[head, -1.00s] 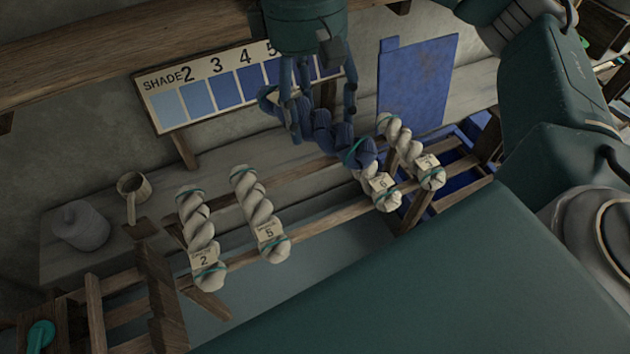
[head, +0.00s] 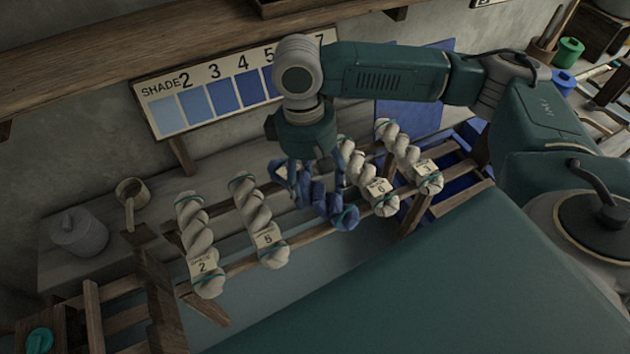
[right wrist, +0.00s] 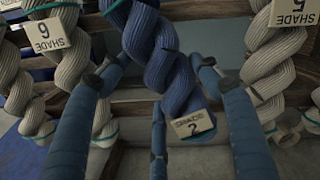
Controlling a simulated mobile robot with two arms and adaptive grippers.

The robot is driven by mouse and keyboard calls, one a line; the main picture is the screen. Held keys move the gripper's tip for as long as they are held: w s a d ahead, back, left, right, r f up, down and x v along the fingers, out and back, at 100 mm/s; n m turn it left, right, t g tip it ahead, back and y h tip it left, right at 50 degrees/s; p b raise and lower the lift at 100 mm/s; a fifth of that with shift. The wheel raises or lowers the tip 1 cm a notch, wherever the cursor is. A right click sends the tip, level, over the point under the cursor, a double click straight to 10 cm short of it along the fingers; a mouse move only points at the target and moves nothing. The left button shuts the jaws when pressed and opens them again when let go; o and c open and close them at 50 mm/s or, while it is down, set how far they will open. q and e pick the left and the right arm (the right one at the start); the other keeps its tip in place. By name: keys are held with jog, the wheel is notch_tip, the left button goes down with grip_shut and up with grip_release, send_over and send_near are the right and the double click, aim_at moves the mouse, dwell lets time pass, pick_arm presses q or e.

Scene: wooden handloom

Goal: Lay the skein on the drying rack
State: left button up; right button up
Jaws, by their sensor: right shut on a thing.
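The dark blue twisted skein (head: 343,217) is at the drying rack (head: 238,265), in the gap between the cream skeins tagged 5 (head: 262,215) and 6 (head: 362,175). My right gripper (head: 318,195) is over it from above, shut on it, and hides its upper part. In the right wrist view the blue skein (right wrist: 160,50) runs between my blue fingers, with a tag (right wrist: 193,124) reading SHADE 2 at its lower end. Whether it rests fully on both rails I cannot tell. My left gripper is not in view.
Cream skeins tagged 2 (head: 195,235) and 7 (head: 405,150) also lie across the rails. A shade board (head: 225,95) stands behind the rack. A wooden shelf (head: 120,55) runs above.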

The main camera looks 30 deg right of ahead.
jog(key=shift+f, duration=0.15)
jog(key=o, duration=1.4)
